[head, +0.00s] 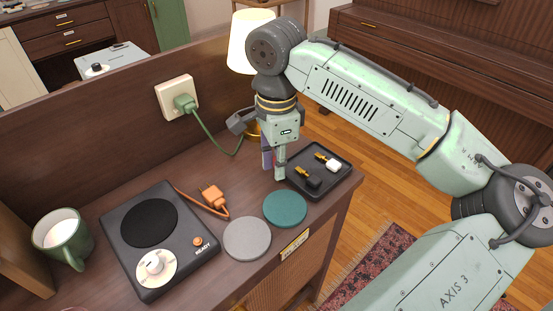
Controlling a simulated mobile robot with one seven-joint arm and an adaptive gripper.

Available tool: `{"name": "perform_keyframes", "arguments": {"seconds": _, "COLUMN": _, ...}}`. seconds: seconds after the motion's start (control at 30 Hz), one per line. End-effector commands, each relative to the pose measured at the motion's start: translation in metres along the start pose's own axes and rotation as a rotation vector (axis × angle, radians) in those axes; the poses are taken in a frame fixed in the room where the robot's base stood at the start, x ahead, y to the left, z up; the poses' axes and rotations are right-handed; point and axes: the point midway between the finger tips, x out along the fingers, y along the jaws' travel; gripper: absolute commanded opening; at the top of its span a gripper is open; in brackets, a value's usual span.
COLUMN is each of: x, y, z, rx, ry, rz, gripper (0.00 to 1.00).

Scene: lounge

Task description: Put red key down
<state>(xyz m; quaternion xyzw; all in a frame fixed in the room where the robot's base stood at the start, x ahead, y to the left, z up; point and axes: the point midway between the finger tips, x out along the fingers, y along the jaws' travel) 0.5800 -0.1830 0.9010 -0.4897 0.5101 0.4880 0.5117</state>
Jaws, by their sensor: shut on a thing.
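My gripper (274,171) points straight down at the left edge of a small black tray (338,151) on the wooden cabinet top. I cannot tell whether the held thing touches the tray. In the tray lie a white-headed key (332,165) and a black-headed key (313,183), both with gold-coloured shafts.
A teal disc (285,209) and a grey disc (247,238) lie in front of the tray. A black hotplate (192,210), orange plug (213,196) and green mug (63,238) stand left. A lamp (247,42) and green-corded wall socket (177,97) are behind.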

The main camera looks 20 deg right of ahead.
Motion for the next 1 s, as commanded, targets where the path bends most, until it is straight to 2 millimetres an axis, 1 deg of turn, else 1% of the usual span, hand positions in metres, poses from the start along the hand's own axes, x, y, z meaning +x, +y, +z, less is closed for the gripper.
{"name": "perform_keyframes", "arguments": {"seconds": 0.27, "x": 0.005, "y": 0.000, "z": 0.000, "rx": 0.000, "ry": -0.001, "rz": 0.000, "gripper": 0.00}}
{"name": "perform_keyframes", "arguments": {"seconds": 0.3, "x": 0.004, "y": 0.000, "z": 0.000, "rx": 0.001, "ry": 0.000, "rz": 0.000, "gripper": 0.23}}
{"name": "perform_keyframes", "arguments": {"seconds": 0.57, "x": 0.004, "y": 0.000, "z": 0.000, "rx": 0.001, "ry": 0.000, "rz": 0.000, "gripper": 0.40}}
{"name": "perform_keyframes", "arguments": {"seconds": 0.87, "x": 0.002, "y": 0.000, "z": 0.000, "rx": 0.001, "ry": 0.000, "rz": 0.000, "gripper": 0.40}}
{"name": "perform_keyframes", "arguments": {"seconds": 1.0, "x": -0.008, "y": -0.001, "z": 0.000, "rx": 0.001, "ry": 0.001, "rz": -0.002, "gripper": 0.40}}
